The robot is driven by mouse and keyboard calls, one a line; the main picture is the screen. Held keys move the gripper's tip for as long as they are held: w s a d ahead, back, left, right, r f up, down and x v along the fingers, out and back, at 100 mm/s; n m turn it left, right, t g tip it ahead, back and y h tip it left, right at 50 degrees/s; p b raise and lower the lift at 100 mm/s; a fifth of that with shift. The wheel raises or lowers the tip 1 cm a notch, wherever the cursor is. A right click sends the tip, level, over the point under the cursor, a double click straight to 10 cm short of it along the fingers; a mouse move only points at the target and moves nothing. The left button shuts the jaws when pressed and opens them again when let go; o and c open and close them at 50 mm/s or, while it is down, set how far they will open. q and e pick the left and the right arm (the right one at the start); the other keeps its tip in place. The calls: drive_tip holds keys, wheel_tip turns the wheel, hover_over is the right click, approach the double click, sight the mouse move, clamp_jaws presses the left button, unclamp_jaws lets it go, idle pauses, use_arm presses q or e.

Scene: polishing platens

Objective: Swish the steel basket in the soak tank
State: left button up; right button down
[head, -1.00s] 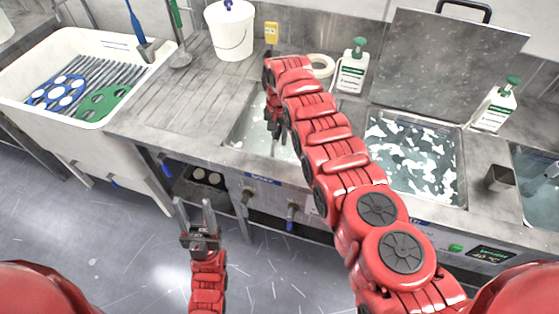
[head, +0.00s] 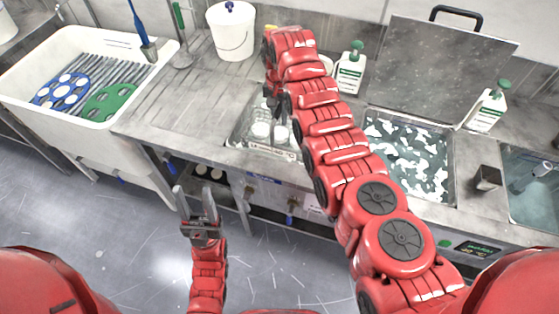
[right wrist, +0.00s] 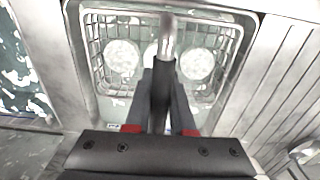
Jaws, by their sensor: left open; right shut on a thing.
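The steel basket (head: 284,152) is a wire basket with white round pieces in it. It shows in the head view at the front rim of the soak tank (head: 238,133), and in the right wrist view (right wrist: 228,62) inside the tank's outline. My right gripper (head: 271,101) is shut on the basket's upright handle (right wrist: 166,45), above the basket. I cannot tell whether the basket's bottom is in the liquid. My arm hides part of the tank. My left gripper (head: 194,203) is open and empty, in front of the counter, apart from everything.
A second tank (head: 405,150) with a raised lid (head: 440,70) stands to the right, beyond my right arm. Pump bottles (head: 351,68) stand behind. A white bucket (head: 232,33) and a white sink (head: 30,115) with blue and green discs are left.

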sight(280, 107)
drive_tip(key=shift+r, duration=2.3)
